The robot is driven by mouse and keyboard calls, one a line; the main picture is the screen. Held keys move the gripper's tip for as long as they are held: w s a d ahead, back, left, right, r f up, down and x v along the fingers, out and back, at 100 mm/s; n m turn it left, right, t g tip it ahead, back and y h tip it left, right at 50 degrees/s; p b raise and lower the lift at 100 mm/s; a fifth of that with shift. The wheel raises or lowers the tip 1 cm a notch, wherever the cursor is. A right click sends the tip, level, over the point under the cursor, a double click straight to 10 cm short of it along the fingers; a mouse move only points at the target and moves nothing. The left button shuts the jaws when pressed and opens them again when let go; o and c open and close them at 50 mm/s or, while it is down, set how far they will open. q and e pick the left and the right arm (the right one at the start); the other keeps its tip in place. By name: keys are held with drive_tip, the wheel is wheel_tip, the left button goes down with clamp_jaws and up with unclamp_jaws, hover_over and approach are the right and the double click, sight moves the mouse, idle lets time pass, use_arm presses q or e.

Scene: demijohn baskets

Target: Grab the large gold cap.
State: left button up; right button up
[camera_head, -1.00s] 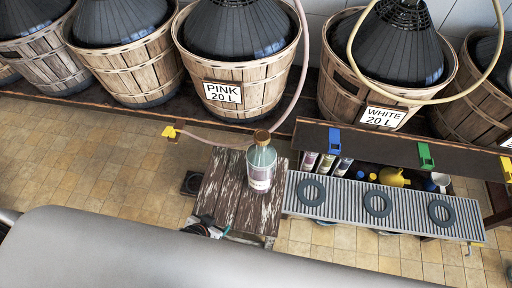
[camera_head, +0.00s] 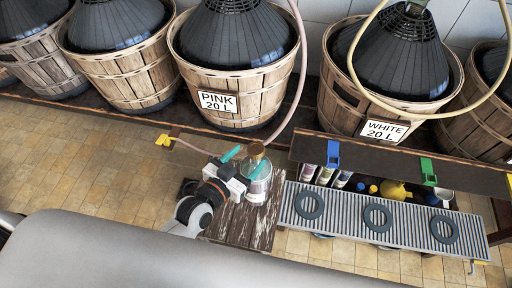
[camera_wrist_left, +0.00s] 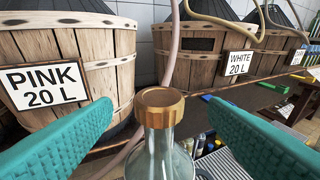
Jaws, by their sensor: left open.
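The large gold cap (camera_head: 256,149) sits on the neck of a clear glass bottle (camera_head: 259,182) that stands upright on a small weathered wooden table (camera_head: 232,225). In the left wrist view the cap (camera_wrist_left: 160,103) is in the middle, with the bottle neck (camera_wrist_left: 158,145) below it. My left gripper (camera_head: 243,160) is open at the bottle's neck. In the left wrist view its teal fingers (camera_wrist_left: 160,128) show on either side of the cap and bottle neck, with gaps on both sides. My right gripper is not in view.
Large baskets with black-topped demijohns, labelled PINK (camera_head: 218,103) and WHITE (camera_head: 384,130), stand behind. A pink hose (camera_head: 301,60) hangs behind the bottle. A metal grate (camera_head: 340,215) with several dark rings is right of the table. Tiled floor lies to the left.

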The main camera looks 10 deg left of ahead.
sight(254, 150)
use_arm(q)
drive_tip(key=x, duration=0.5)
drive_tip(key=shift+w, duration=0.15)
drive_tip(key=shift+r, duration=0.1)
drive_tip(key=shift+c, duration=0.3)
drive_tip(key=c, duration=1)
wheel_tip(254, 150, up, 10)
drive_tip(key=shift+p, duration=0.9)
